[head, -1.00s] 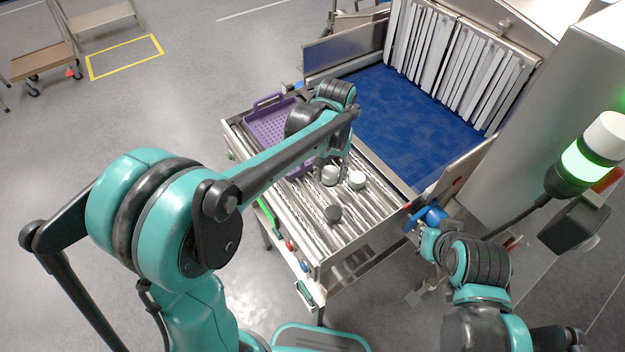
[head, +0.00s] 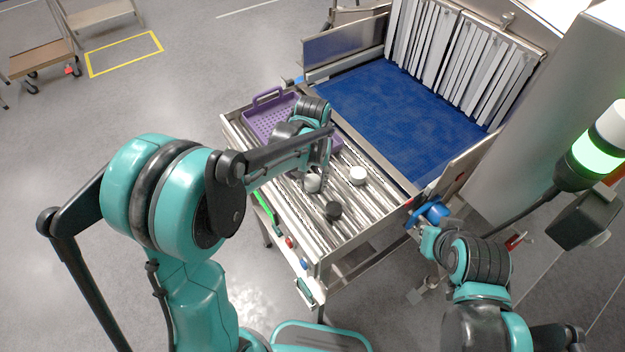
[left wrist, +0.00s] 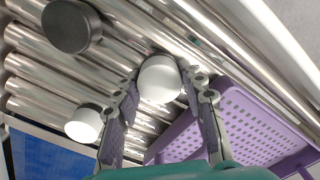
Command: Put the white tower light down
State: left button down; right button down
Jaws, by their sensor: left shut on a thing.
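My left gripper (head: 318,178) is over the roller table (head: 350,235), shut on a white cylinder, the white tower light (head: 312,184). In the left wrist view the white tower light (left wrist: 160,80) sits between the fingertips. Its lower end is close to the rollers; I cannot tell whether it touches them. A second white cylinder (head: 358,175) stands on the rollers to its right, and a dark grey cylinder (head: 333,210) stands nearer the front. My right gripper (head: 427,228) is by a blue round part (head: 434,212) at the table's right side; its fingers are not clear.
A purple perforated basket (head: 268,120) sits at the table's far left, close behind the left gripper. A blue mat belt (head: 400,115) leads to a strip curtain (head: 460,55). A lit green-and-white signal column (head: 598,150) stands at the right. Front rollers are clear.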

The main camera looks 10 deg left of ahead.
aim_at(313, 179)
pick_arm(q)
jog(key=c, duration=0.9)
grip_release()
jog(key=shift+f, duration=0.1)
jog(key=shift+r, duration=0.3)
notch_tip(313, 179, up, 11)
jog(key=p, duration=0.2)
jog(key=s+a+t, duration=0.3)
jog(key=s, duration=0.4)
jog(key=s+a+t, duration=0.4)
jog(key=s, duration=0.4)
jog(key=shift+a+r, duration=0.15)
jog(key=shift+r, duration=0.1)
